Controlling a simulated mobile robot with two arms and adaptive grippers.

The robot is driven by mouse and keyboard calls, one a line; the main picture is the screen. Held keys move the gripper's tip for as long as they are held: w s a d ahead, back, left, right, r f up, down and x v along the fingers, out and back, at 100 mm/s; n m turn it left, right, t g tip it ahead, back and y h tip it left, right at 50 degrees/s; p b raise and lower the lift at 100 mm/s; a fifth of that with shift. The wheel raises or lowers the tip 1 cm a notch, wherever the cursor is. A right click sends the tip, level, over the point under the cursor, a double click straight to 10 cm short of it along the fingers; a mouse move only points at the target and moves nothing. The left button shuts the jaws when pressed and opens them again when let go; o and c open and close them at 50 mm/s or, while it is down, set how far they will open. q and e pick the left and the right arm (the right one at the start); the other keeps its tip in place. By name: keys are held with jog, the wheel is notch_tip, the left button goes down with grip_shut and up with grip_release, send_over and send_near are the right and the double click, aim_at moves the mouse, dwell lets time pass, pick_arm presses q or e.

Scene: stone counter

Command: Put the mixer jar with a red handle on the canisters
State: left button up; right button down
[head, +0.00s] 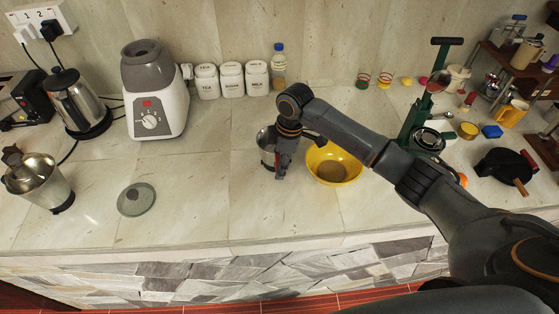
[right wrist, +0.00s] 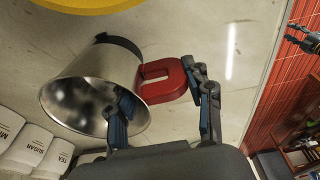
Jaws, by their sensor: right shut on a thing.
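The metal mixer jar with a red handle stands out in the right wrist view (right wrist: 85,92), tilted in the picture with its open mouth visible. My right gripper (right wrist: 163,105) has its fingers either side of the red handle (right wrist: 160,82) and is shut on it. In the head view my right gripper (head: 281,172) is at the jar (head: 266,143), partly hiding it, left of the yellow bowl. Three white canisters, tea (head: 207,83), sugar (head: 231,81) and milk (head: 256,79), stand in a row by the wall. My left gripper (right wrist: 291,34) shows small in the wrist view, fingers apart.
The yellow bowl (head: 325,176) is right beside the jar. A blender base (head: 153,95) stands left of the canisters, a bottle (head: 279,68) right of them. A glass lid (head: 136,200) and another metal jar (head: 42,180) are at left. Counter before the canisters is clear.

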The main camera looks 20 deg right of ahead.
jog(key=c, duration=0.6)
grip_release()
jog(key=shift+f, duration=0.1)
jog(key=shift+o, duration=0.2)
notch_tip(320, 180, up, 12)
jog(key=d+b, duration=0.1)
jog(key=b, duration=0.1)
jog(key=shift+s+d, duration=0.3)
jog(key=shift+d, duration=0.1)
